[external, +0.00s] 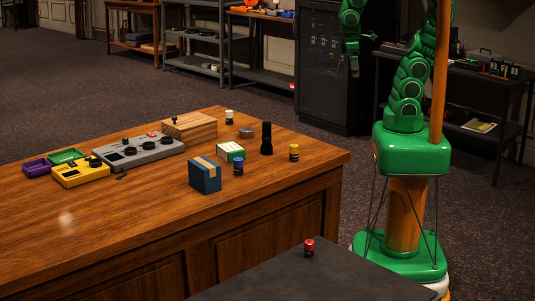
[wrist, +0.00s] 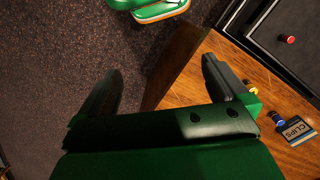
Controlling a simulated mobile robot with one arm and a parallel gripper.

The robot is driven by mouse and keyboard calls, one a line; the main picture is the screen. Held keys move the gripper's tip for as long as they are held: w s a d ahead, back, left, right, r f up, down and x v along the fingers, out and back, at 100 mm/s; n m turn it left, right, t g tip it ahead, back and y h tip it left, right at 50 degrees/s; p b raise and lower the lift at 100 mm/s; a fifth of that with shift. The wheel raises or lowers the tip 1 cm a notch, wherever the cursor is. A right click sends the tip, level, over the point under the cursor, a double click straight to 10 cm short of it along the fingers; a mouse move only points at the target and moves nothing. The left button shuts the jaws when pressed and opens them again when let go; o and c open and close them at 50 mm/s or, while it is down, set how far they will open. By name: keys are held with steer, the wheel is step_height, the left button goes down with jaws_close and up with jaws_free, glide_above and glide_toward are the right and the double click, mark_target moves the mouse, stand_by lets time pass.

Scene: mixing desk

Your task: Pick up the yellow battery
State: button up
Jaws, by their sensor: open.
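The yellow battery (external: 294,152) stands upright on the wooden desk near its right corner, beside a black flashlight-like cylinder (external: 266,139). In the wrist view a small yellow patch (wrist: 253,90) shows just past the right finger; it looks like the battery, mostly hidden. My gripper (external: 353,68) hangs in the air beyond the desk's right end, well apart from the battery. In the wrist view my gripper (wrist: 161,70) has its two dark fingers spread wide with nothing between them, over carpet and the desk edge.
Close to the yellow battery stand a blue battery (external: 238,166), a blue box (external: 205,177) and a green-white box (external: 231,152). A white-topped battery (external: 229,117) is farther back. A red battery (external: 309,248) stands on a dark surface in front. A grey mixer (external: 146,152) sits left.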

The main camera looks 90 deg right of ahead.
steer(key=shift+n, duration=0.6)
steer(key=s, duration=0.1)
steer(key=s+f, duration=0.1)
steer(key=s+d, duration=0.1)
steer(key=shift+s+d+f, duration=0.1)
steer(key=shift+s+f, duration=0.3)
steer(key=c, duration=0.7)
steer(key=shift+w, duration=0.1)
steer(key=m+g+y, duration=0.2)
steer(key=m+y, duration=1.1)
steer(key=m, duration=0.2)
glide_toward(294, 145)
steer(key=shift+x, duration=5)
